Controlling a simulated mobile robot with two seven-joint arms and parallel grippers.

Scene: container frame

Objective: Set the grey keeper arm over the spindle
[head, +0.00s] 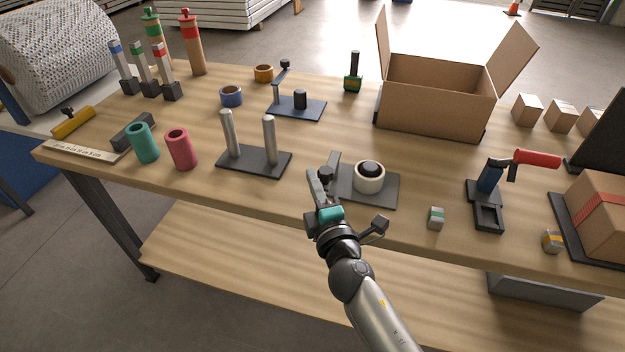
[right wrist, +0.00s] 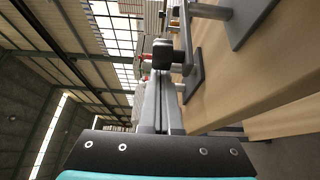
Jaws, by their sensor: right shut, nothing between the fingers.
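The front fixture is a dark base plate (head: 384,192) with a cream ring (head: 369,184) around a black-topped spindle (head: 369,168). The grey keeper arm (head: 334,161) stands at the plate's left side, swung away from the spindle. Its black knob (head: 325,174) is close to my right gripper (head: 318,183). In the right wrist view the knob (right wrist: 162,52) is just beyond the fingertips (right wrist: 162,85). The right gripper is shut with nothing held. Whether it touches the knob or arm I cannot tell. My left gripper is out of view.
A two-post stand (head: 253,161) is left of the fixture. A similar fixture (head: 298,108) stands behind. A small green-grey block (head: 436,218) and a red-handled device (head: 489,205) are to the right. An open cardboard box (head: 437,97) stands at the back.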

